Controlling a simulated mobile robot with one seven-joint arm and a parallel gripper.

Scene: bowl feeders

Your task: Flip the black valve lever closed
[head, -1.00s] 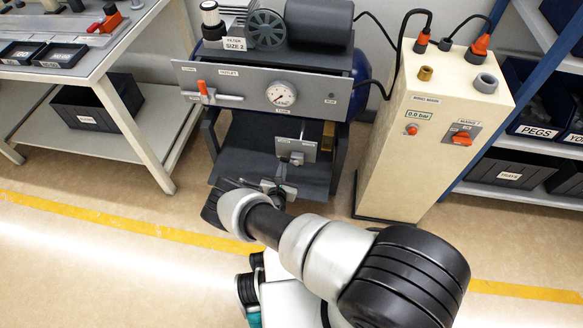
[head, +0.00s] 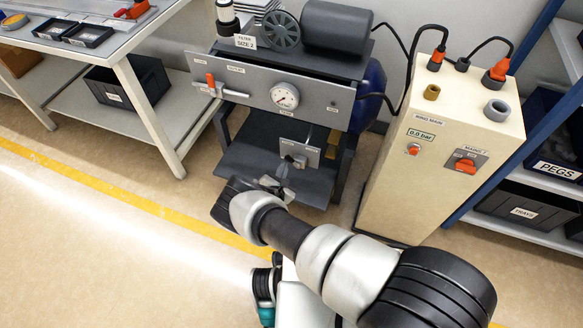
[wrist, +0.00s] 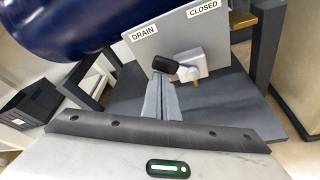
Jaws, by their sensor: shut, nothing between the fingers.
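The black valve lever (wrist: 165,66) sits on a grey valve body on an upright plate (wrist: 150,45) labelled DRAIN at left and CLOSED at right. In the wrist view the lever points left from its pivot, towards the DRAIN side and away from the CLOSED label. My gripper (wrist: 161,84) is shut and empty, its fingertips just below the lever; I cannot tell whether they touch. In the head view my gripper (head: 275,186) is in front of and below the small plate (head: 312,153), where the lever is too small to make out clearly.
A blue tank (wrist: 70,20) is above left of the plate. The compressor panel (head: 250,90) with a gauge and an orange-handled outlet valve is above. A cream cabinet (head: 395,190) stands close on the right, and a workbench (head: 130,50) on the left. Open floor lies in front.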

